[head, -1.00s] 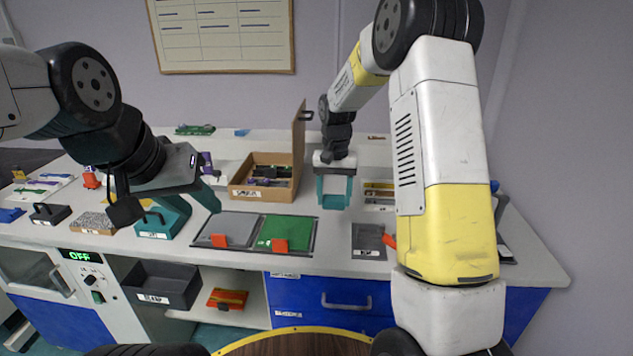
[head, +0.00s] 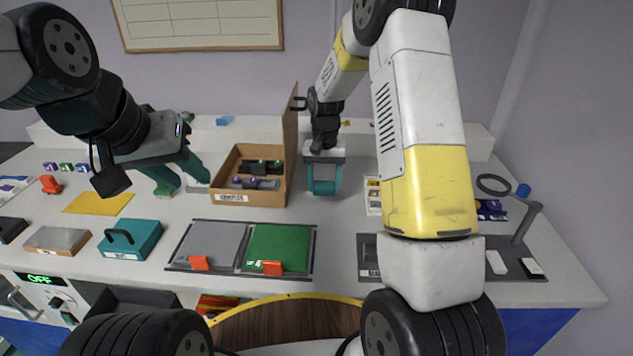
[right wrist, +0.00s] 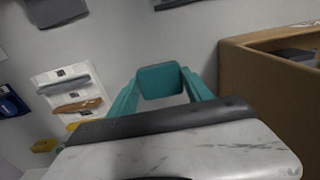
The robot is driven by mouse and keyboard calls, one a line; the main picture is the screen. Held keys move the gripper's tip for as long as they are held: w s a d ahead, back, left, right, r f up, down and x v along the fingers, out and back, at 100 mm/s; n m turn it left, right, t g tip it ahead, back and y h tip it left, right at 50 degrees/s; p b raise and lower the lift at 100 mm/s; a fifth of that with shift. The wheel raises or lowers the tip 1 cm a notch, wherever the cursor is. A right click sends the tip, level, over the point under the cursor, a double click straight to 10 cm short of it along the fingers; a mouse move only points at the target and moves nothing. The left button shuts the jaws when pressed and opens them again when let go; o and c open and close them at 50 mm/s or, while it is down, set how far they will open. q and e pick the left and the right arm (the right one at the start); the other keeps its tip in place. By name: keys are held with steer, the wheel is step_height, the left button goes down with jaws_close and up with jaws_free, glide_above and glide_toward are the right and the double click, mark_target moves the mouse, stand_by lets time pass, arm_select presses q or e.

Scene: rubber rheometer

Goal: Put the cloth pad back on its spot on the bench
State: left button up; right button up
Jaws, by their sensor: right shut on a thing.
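My right gripper (head: 323,187) is above the bench, just right of the open cardboard box. Its two teal fingers are shut on a small teal piece with rounded corners, seemingly the cloth pad (right wrist: 160,80), which spans the fingertips in the right wrist view. The pad is close in colour to the fingers, so its edges are hard to tell in the head view. My left gripper (head: 187,179) is open and seems empty over the bench, left of the box. I cannot tell which place is the pad's spot. A yellow flat sheet (head: 98,202) lies at the left.
The cardboard box (head: 248,199) with its raised lid stands left of my right gripper. A tray with grey and green plates (head: 278,248) lies in front. A teal handled case (head: 131,240) stands at the left, a dark mat (head: 516,268) at the right. Bench between box and tray is clear.

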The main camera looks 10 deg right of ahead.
steer(key=shift+f, duration=2.1)
steer(key=o, duration=1.3)
steer(key=shift+f, duration=0.1)
step_height(320, 180, up, 12)
steer(key=shift+f, duration=0.1)
step_height(320, 180, up, 9)
steer(key=t, duration=0.1)
glide_above(324, 195)
steer(key=s+d, duration=0.2)
steer(key=s, duration=0.1)
steer(key=s+r+n+t, duration=0.1)
steer(key=s+r, duration=0.1)
steer(key=s, duration=0.5)
steer(key=s+r+n+t+y, duration=0.1)
steer(key=s+r+t, duration=0.1)
steer(key=s, duration=0.6)
steer(key=s+r+n+t+y, duration=0.1)
steer(key=s+r+t, duration=0.1)
steer(key=s, duration=0.5)
steer(key=shift+v, duration=0.95)
